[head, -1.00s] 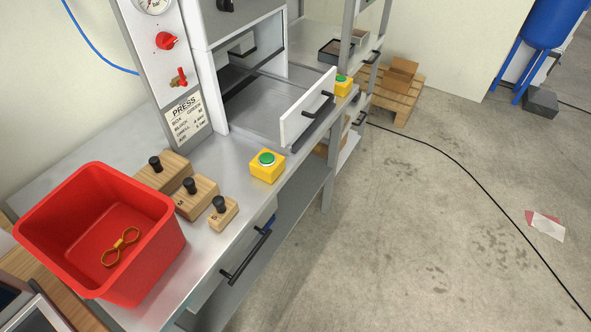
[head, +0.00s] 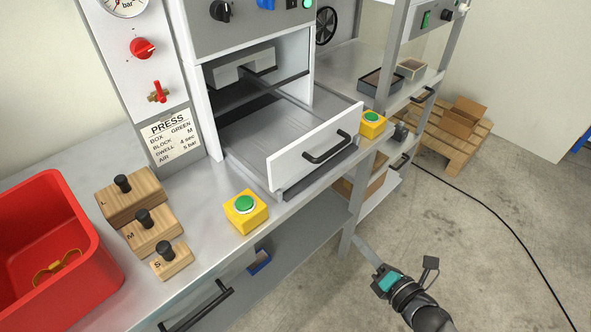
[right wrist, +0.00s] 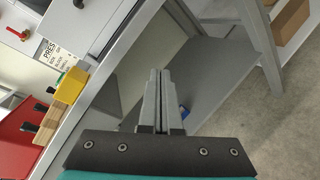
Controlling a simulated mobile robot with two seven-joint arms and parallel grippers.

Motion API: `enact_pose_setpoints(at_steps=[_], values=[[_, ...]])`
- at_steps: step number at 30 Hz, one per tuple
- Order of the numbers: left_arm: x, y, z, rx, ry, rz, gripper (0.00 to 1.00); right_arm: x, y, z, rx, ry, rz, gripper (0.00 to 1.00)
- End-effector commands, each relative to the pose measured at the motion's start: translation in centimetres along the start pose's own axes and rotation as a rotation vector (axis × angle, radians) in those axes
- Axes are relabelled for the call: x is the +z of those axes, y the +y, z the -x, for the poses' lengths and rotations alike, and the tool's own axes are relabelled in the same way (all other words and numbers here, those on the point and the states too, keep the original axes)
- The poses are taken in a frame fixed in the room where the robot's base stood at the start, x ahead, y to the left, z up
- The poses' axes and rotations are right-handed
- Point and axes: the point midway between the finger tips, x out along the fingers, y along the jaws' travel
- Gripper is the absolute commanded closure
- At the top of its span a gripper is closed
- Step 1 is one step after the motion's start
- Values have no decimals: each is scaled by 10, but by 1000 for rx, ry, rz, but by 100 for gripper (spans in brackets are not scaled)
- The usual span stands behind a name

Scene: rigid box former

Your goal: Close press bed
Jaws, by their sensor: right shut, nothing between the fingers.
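The press bed (head: 262,130) is a grey sliding tray that stands pulled out of the white press housing (head: 195,95). Its white front panel (head: 290,160) carries a black bar handle (head: 327,148). My right gripper (head: 362,244) is at the lower right in the head view, below and in front of the bed, apart from the handle. In the right wrist view its fingers (right wrist: 161,85) are together with nothing between them, pointing toward the bench's lower shelf. My left gripper is not in view.
Two yellow boxes with green buttons (head: 246,210) (head: 372,123) flank the bed. Wooden blocks (head: 152,230) with black knobs and a red bin (head: 45,245) stand on the left of the bench. A bench leg (head: 349,240) is near my right gripper.

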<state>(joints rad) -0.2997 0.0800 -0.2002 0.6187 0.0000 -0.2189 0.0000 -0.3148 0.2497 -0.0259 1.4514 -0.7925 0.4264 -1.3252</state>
Motion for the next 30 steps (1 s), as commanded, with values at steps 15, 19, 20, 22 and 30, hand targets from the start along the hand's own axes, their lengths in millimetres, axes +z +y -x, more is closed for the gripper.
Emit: enact_pose_setpoints(at_steps=[15, 19, 20, 22, 30], values=[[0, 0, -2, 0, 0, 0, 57, 46, 120, -1, 366, -56, 918, 100], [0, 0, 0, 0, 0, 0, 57, 45, 125, -16, 366, -57, 915, 100], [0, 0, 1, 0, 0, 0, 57, 45, 127, -21, 365, -57, 914, 100], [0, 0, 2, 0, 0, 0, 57, 44, 131, -33, 365, -57, 912, 100], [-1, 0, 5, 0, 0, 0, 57, 38, 147, -80, 364, -57, 909, 100]])
